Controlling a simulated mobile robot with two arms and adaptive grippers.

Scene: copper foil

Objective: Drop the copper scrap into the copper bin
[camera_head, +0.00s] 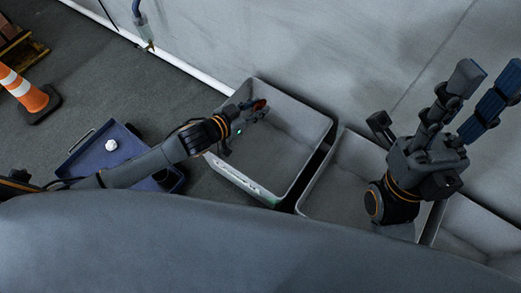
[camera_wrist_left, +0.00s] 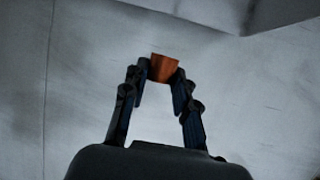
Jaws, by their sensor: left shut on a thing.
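The copper scrap (camera_wrist_left: 164,68) is a small orange-brown piece between the fingertips of my left gripper (camera_wrist_left: 160,80) in the left wrist view. In the head view the scrap (camera_head: 260,105) shows at the tip of my left gripper (camera_head: 250,112). The left gripper is shut on it and is over a grey open bin (camera_head: 318,125) with a pale label on its front. The label is too small to read. My right gripper (camera_head: 440,95) shows large at the right, its fingers spread apart and empty, over the bins there.
A second grey bin (camera_head: 330,190) and a third (camera_head: 475,235) stand in a row to the right. A blue tray (camera_head: 85,160) with a white piece (camera_head: 111,145) lies on the floor at left. An orange and white cone (camera_head: 25,92) stands farther left. A grey wall is behind.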

